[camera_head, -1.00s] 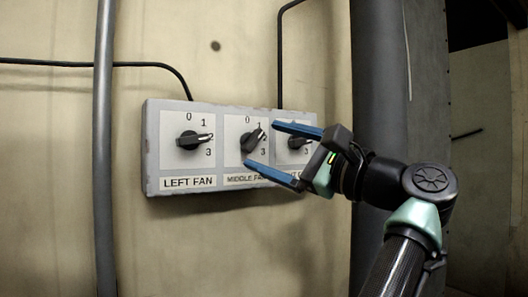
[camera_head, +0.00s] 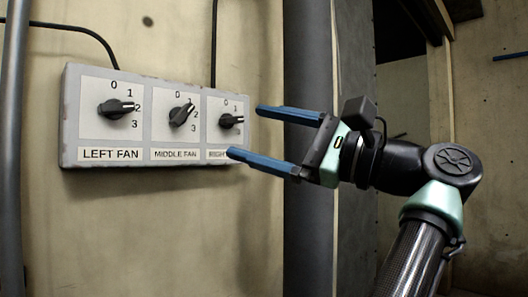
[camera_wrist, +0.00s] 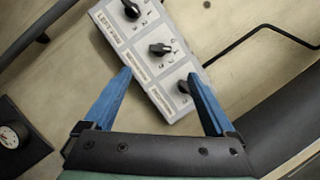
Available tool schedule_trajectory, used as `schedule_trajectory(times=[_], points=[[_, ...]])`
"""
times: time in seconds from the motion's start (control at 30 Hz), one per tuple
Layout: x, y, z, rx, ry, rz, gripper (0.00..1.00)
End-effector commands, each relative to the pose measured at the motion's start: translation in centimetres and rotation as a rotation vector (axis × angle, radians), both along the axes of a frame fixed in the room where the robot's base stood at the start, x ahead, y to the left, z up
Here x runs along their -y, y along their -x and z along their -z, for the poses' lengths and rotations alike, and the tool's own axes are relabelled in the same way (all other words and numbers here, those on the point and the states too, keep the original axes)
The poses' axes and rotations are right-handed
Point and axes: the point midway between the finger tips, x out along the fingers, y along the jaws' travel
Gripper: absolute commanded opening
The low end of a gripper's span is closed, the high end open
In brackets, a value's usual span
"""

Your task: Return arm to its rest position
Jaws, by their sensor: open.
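My gripper (camera_head: 248,131) is open and empty, with two blue fingers spread apart. In the head view it is to the right of the grey fan switch box (camera_head: 67,120), its fingertips near the box's right end. The box has a left fan knob (camera_head: 116,109), a middle fan knob (camera_head: 181,115) and a right fan knob (camera_head: 230,121), all black. The right fan label is partly hidden by the lower finger. In the wrist view the box (camera_wrist: 172,105) shows beyond and between the open fingers (camera_wrist: 163,78), slanting.
A grey vertical pipe (camera_head: 12,150) stands left of the box. A wide dark column (camera_head: 308,60) stands behind my gripper. Black cables (camera_head: 90,34) run along the pale wall (camera_head: 150,230). A round gauge (camera_wrist: 10,137) shows at lower left in the wrist view.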

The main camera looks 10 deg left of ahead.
Motion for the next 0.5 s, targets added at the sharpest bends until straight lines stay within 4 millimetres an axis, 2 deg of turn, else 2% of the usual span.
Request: schedule_trajectory(times=[0.17,0.27,0.4,0.5], points=[[0.1,-0.2,0.2,0.002,0.003,0.011,0.9],[0.9,-1.4,1.6,0.044,0.047,0.119,0.9],[3.8,-4.1,5.3,0.203,0.224,0.441,0.9],[6.3,-5.1,7.6,0.378,0.428,0.706,0.9]])
